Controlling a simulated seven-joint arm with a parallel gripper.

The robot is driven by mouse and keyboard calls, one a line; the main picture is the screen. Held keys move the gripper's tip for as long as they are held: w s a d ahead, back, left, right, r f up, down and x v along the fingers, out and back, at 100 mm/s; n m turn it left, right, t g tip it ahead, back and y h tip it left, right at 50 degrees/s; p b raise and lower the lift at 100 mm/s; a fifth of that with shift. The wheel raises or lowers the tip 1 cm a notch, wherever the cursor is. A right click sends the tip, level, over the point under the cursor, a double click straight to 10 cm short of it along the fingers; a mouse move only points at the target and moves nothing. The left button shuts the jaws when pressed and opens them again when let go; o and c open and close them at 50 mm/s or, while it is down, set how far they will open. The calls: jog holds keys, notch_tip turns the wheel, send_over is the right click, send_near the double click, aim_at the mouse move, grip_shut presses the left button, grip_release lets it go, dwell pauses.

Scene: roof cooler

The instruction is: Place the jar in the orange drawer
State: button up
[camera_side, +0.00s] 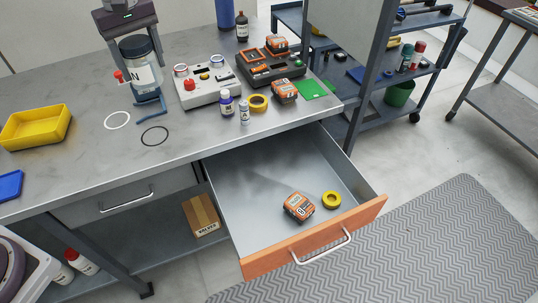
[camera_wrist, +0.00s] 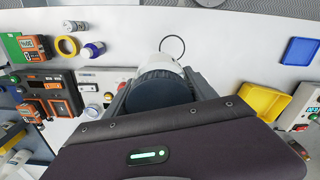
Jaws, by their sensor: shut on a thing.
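The jar (camera_side: 145,77) is at the left back of the workbench in the side view, upright, with a pale label and a dark lid. My gripper (camera_side: 134,44) is above it, shut on its upper part. In the wrist view the jar's dark round lid (camera_wrist: 160,91) sits between my gripper's fingers (camera_wrist: 162,92). I cannot tell whether the jar's base touches the bench. The orange drawer (camera_side: 316,238) is pulled out at the front right. Inside it lie an orange and grey block (camera_side: 298,207) and a yellow tape roll (camera_side: 331,199); its left and back floor is bare.
Between jar and drawer stand a grey control box (camera_side: 207,90), a small purple-capped bottle (camera_side: 227,104), a small vial (camera_side: 244,114) and a yellow ring (camera_side: 258,102). A yellow tray (camera_side: 36,127) is at the left. The bench front between is mostly clear.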

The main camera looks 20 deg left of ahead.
jog(key=s+d+m, duration=0.4)
jog(key=d, duration=0.7)
jog(key=s+d+m, duration=0.3)
jog(key=s+d, duration=0.1)
jog(key=d, duration=0.6)
jog(key=s+d+m, duration=0.4)
jog(key=d, duration=0.7)
jog(key=shift+n, duration=0.3)
jog(key=f, duration=3)
jog(key=shift+w+a+f, duration=0.25)
jog(key=shift+a+f, duration=0.1)
jog(key=o, duration=1.6)
jog(key=shift+f, duration=0.1)
notch_tip(320, 180, up, 12)
jog(key=shift+r, duration=0.15)
